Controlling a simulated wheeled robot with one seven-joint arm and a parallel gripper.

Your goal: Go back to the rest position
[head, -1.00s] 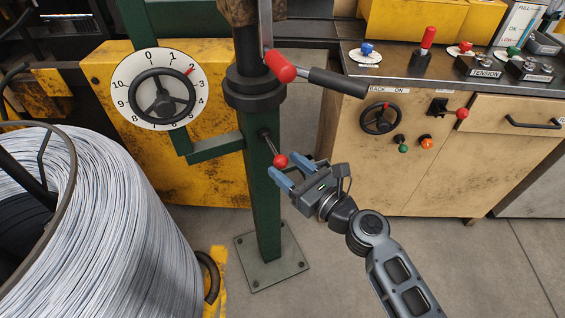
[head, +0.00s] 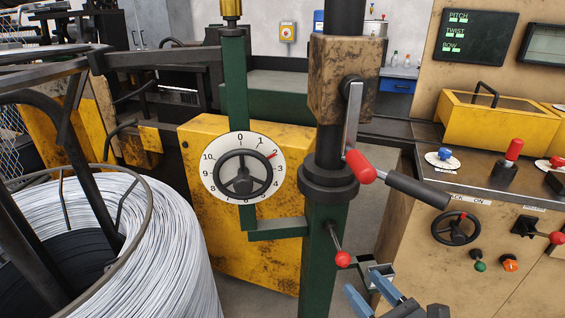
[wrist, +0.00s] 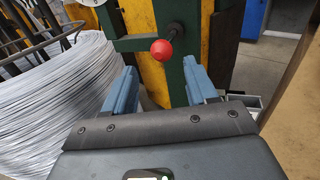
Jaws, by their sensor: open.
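My gripper (head: 372,292) is at the bottom of the head view, partly cut off by the lower edge. Its two blue fingers are apart with nothing between them. In the wrist view, my gripper (wrist: 158,88) shows open fingers pointing at the green post (wrist: 172,70). A red-knobbed lever (head: 342,258) sticks out of the green post (head: 318,240) just above and left of the fingers. In the wrist view its red ball (wrist: 162,49) lies beyond and above the gap, apart from the fingers.
A wire coil (head: 165,235) stands at the left. A dial with a handwheel (head: 241,170) is on the yellow cabinet (head: 270,262). A red-tipped crank (head: 361,167) and a black-gripped bar (head: 418,187) jut from the post. A control bench (head: 420,240) stands at the right.

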